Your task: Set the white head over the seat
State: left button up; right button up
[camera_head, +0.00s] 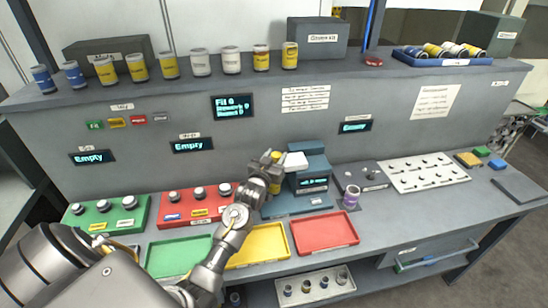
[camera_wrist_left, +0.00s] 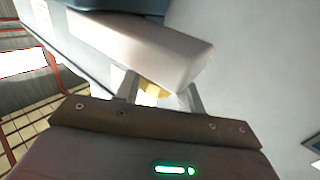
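The white head (camera_head: 296,160) is a pale block at the top left of the dark blue-grey gantry loader (camera_head: 312,175). In the left wrist view the white head (camera_wrist_left: 160,48) lies across the picture just beyond the fingertips. My left gripper (camera_head: 271,157) is just left of the white head. Its two fingers (camera_wrist_left: 163,92) stand apart with a yellow patch (camera_wrist_left: 153,89) showing between them; I cannot tell whether they touch the head. A yellow can (camera_head: 276,186) stands on the loader below the gripper, partly hidden by it. The seat itself is not clearly visible. My right gripper is out of view.
Green (camera_head: 180,257), yellow (camera_head: 259,247) and red (camera_head: 325,233) trays lie in front of the loader. A purple-labelled can (camera_head: 351,197) stands to its right, near a white perforated board (camera_head: 424,172). Several cans line the shelf above.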

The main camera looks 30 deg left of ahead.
pick_arm(q)
jog(key=o, duration=0.3)
jog(key=shift+s, duration=0.1)
jog(key=shift+s+f, duration=0.15)
jog(key=shift+s, duration=0.15)
jog(key=shift+s+d+b, duration=0.35)
jog(key=shift+s+b, duration=0.2)
jog(key=shift+s, duration=1.1)
jog(key=shift+s+d+b, duration=0.3)
jog(key=shift+s+b, duration=0.2)
jog(key=shift+s, duration=1.1)
jog(key=shift+s+d+b, duration=0.35)
jog(key=shift+s+b, duration=0.2)
jog(key=shift+s, duration=1.1)
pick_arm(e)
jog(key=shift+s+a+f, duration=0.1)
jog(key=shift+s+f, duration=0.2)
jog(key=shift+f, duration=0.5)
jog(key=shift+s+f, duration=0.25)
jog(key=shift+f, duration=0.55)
